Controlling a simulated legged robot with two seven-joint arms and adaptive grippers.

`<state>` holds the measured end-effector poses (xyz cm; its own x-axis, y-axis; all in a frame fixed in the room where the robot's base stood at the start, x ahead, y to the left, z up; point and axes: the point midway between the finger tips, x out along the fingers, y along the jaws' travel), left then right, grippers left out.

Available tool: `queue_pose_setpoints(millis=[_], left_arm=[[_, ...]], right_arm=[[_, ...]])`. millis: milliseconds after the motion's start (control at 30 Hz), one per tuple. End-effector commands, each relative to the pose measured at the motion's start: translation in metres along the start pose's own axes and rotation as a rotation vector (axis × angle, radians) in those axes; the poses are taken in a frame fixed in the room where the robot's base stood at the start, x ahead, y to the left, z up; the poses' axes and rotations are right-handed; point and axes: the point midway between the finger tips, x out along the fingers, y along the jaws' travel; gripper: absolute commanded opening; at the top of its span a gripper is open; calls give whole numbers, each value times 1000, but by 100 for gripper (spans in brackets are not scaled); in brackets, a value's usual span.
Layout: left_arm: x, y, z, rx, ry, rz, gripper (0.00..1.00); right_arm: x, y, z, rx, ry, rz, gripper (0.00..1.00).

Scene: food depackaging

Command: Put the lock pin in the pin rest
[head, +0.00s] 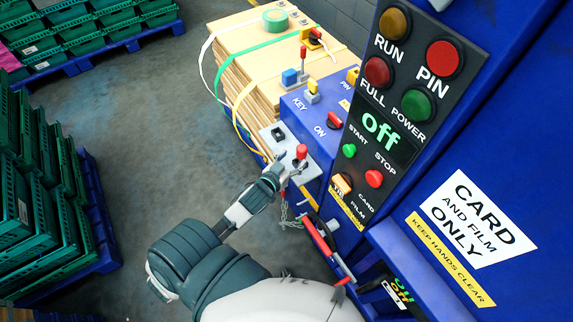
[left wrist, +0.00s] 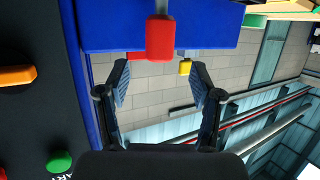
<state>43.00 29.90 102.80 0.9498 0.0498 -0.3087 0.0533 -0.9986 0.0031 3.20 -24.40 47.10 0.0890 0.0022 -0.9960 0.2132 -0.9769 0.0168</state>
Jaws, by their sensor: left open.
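A red-topped pin (head: 301,152) stands upright on a grey plate (head: 311,172) at the corner of the blue machine; I take it to be the lock pin. A thin chain (head: 288,218) hangs below it. A dark square opening (head: 278,134) shows in the plate, left of the pin; I cannot tell for certain which part is the pin rest. My left gripper (head: 281,168) is open beside the pin, its fingers pointing at it. In the left wrist view a red block (left wrist: 160,38) lies ahead, between and beyond the open fingertips (left wrist: 162,85). My right gripper is out of view.
The button panel (head: 400,100) of the blue machine rises to the right. Stacked boards (head: 262,65) lie beyond. Green crates (head: 40,200) stand left, with open floor between.

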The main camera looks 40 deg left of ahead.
Motion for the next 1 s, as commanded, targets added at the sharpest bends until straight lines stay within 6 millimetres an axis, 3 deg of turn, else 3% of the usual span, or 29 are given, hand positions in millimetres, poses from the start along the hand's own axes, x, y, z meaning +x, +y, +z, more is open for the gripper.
queue_pose_setpoints(millis=[100, 300, 867, 1000], left_arm=[[-22, 0, 1, 0, -2, 0, 66], [-40, 0, 0, 1, 0, 0, 66], [-41, 0, 0, 1, 1, 0, 66], [-44, 3, 18, 5, -69, -10, 66]], right_arm=[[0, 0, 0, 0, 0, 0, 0], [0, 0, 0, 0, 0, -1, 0], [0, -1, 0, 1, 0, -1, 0], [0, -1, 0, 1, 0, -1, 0]])
